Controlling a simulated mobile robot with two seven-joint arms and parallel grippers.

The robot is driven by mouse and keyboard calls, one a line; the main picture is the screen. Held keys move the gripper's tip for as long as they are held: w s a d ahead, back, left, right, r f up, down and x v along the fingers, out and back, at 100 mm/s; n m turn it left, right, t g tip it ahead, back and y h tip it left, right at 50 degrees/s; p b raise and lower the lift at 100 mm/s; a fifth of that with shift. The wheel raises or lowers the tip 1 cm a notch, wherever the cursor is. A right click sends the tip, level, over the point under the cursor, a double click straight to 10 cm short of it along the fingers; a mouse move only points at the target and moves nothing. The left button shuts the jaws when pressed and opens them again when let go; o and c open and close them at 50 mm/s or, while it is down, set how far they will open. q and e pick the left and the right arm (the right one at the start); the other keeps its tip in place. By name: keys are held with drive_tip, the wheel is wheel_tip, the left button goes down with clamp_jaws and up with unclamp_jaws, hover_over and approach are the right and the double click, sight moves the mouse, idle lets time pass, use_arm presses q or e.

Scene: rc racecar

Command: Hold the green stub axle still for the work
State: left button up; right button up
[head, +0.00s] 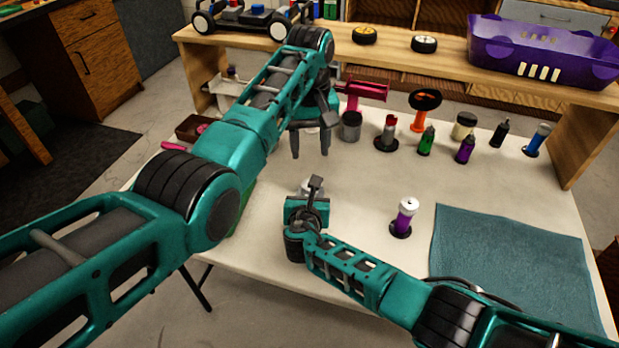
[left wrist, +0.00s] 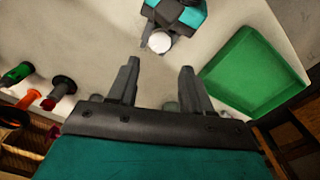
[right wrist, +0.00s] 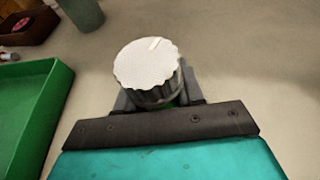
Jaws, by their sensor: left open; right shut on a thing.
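My right gripper (right wrist: 158,95) is shut on an upright part topped by a pale ridged round cap (right wrist: 147,65). A sliver of green shows under the cap, so it appears to be the green stub axle (right wrist: 182,98); the cap and fingers hide most of it. In the head view my right gripper (head: 313,195) is low over the white table, with the cap partly hidden behind it. The cap also shows in the left wrist view (left wrist: 159,42). My left gripper (head: 310,150) is open and empty, beyond the right one; its spread fingers show in the left wrist view (left wrist: 158,75).
A green tray (left wrist: 243,75) lies beside the grippers, mostly hidden by my left arm in the head view. A purple pale-topped part (head: 405,215) stands right, near a teal mat (head: 510,260).

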use_arm(q)
wheel_tip(320, 180, down, 10)
drive_tip(key=shift+r, duration=0.1)
idle(0.4)
drive_tip(key=shift+c, duration=0.3)
drive_tip(key=c, duration=0.7)
